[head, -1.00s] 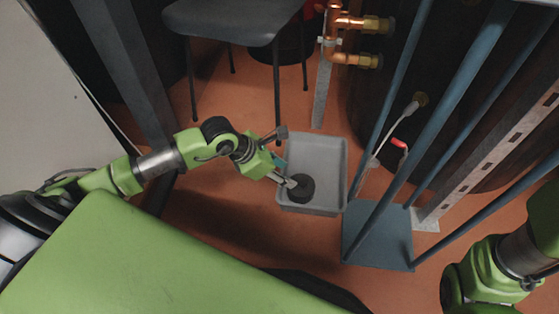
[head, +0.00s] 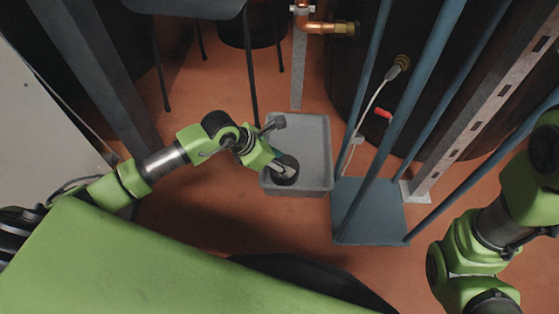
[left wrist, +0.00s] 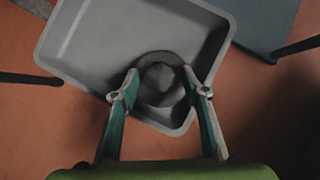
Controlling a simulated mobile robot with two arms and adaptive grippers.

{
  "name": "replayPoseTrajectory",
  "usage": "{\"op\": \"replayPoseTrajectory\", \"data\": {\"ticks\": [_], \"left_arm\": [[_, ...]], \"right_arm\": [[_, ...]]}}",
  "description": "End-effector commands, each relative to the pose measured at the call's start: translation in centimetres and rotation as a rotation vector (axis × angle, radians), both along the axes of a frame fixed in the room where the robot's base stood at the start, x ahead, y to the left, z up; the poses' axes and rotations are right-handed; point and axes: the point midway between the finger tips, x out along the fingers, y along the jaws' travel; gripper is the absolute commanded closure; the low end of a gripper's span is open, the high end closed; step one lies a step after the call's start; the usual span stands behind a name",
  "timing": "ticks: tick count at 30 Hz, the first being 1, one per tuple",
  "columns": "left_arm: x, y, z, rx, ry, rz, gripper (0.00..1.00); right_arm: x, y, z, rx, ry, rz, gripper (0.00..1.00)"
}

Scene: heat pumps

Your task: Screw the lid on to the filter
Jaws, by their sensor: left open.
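A dark round lid (head: 287,176) lies in the near part of a grey tray (head: 322,184) on the floor. In the left wrist view the lid (left wrist: 160,78) shows a raised grip on top and sits near the tray's lower wall. My left gripper (head: 279,167) reaches down into the tray at the lid. In the left wrist view its fingers (left wrist: 160,88) are open, one on each side of the lid; I cannot tell whether they touch it. I cannot make out the filter in these views. My right arm shows at the right, but its gripper is out of view.
A blue stand (head: 370,213) with upright bars is right of the tray. Behind it are a dark tank (head: 350,75), a cable and a red-handled part (head: 383,113). Copper pipe (head: 318,26) is at the top. A dark stool's legs (head: 250,75) stand behind the tray.

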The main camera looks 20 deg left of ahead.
Motion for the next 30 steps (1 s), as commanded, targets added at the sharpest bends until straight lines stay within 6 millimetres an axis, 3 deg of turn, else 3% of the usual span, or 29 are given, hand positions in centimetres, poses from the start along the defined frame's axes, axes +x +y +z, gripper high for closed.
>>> {"op": "replayPoseTrajectory", "data": {"ticks": [2,7,14,30], "left_arm": [[0.0,0.0,0.0,0.000,0.000,0.000,0.58],[0.0,0.0,0.0,0.000,0.000,0.000,0.97],[0.0,0.0,0.4,-0.001,-0.001,0.000,0.98],[0.0,0.0,4.8,-0.001,-0.001,0.000,0.98]], "right_arm": [[0.0,0.0,0.0,0.000,0.000,0.000,0.63],[0.0,0.0,0.0,0.000,0.000,0.000,0.63],[0.0,0.0,0.4,0.000,0.000,0.000,0.63],[0.0,0.0,4.3,0.000,0.000,-0.001,0.63]]}}
